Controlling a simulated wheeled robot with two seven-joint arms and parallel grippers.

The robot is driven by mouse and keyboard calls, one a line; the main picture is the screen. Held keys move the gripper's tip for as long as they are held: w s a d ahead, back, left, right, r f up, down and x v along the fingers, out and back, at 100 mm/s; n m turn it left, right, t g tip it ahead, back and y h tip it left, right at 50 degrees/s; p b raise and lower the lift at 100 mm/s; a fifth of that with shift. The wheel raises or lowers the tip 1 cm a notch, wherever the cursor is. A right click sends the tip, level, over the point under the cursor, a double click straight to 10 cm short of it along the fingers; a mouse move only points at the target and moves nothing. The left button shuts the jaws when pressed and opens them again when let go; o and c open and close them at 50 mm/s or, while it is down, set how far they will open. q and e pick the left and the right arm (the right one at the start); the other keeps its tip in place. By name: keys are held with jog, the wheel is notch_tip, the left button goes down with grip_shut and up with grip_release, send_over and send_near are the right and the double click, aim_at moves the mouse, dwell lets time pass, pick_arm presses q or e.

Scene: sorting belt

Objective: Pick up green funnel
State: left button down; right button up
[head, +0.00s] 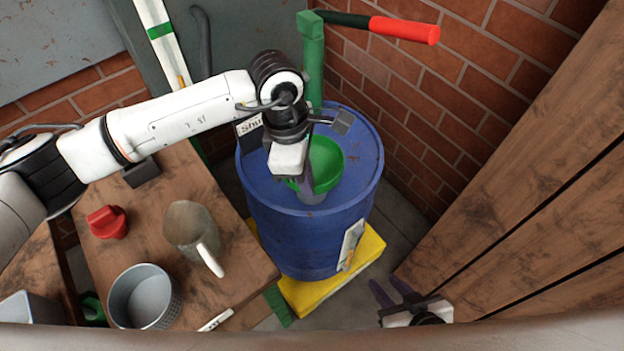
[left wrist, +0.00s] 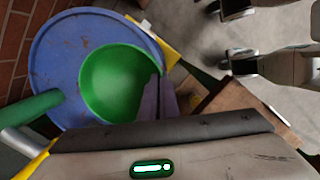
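The green funnel (head: 327,163) is at the top of the blue drum (head: 310,235), its wide mouth facing up. My left gripper (head: 306,182) is over the drum at the funnel's near left side and hides part of it. In the left wrist view, the funnel (left wrist: 112,82) shows as a green bowl, and the fingers of my left gripper (left wrist: 158,97) are close together at its rim, one inside and one outside. I cannot tell whether the funnel rests on the drum or is slightly raised. My right gripper (head: 394,290) is low at the right, empty, fingers apart.
A green pump with a red handle (head: 404,30) rises behind the drum. The drum stands on a yellow base (head: 325,292). A wooden table (head: 160,260) at left holds a jug (head: 188,225), a grey pot (head: 142,298) and a red object (head: 107,222). Wooden planks (head: 530,170) stand at right.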

pick_arm(q)
jog(key=shift+s, duration=0.1)
notch_tip(320, 180, up, 10)
jog(key=b, duration=0.1)
dwell(0.5)
dwell(1.1)
